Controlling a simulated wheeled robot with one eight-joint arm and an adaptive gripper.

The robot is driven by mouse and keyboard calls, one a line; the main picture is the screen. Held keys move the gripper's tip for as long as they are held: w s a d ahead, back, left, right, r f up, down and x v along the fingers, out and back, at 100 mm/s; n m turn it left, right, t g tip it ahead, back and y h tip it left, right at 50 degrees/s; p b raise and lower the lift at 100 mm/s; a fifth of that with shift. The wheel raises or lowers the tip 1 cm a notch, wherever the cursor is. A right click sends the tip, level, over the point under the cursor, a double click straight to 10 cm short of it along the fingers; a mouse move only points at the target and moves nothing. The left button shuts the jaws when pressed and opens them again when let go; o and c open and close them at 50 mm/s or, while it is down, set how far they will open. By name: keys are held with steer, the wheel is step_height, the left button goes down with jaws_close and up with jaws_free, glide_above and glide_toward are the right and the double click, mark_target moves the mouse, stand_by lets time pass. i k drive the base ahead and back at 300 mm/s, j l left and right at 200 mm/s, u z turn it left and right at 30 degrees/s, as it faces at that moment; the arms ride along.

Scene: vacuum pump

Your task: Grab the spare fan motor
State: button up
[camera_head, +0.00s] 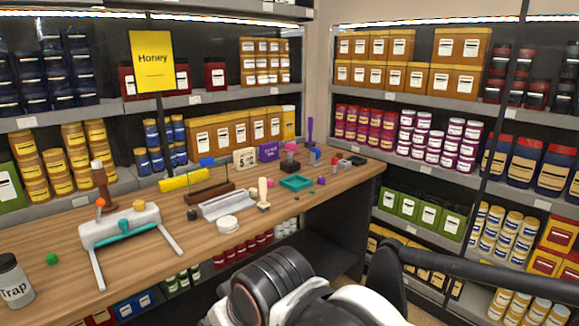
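I cannot pick out the spare fan motor for certain among the things on the wooden counter (340,183). Black and white parts of my arm fill the bottom middle of the view, in front of the counter. I cannot make out my gripper's fingertips.
On the counter stand a white frame with legs (120,226), a jar marked Trap (13,282), a yellow cylinder (184,180), a grey tray (226,205), a teal tray (296,183) and a yellow Honey sign (153,60). Stocked shelves (420,168) stand behind and at right.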

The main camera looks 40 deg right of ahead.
mark_target(290, 165)
steer(key=z, duration=0.5)
steer(key=i+l+z, duration=0.35)
steer(key=i, duration=0.2)
steer(key=i+z, duration=0.35)
steer(key=i, duration=0.6)
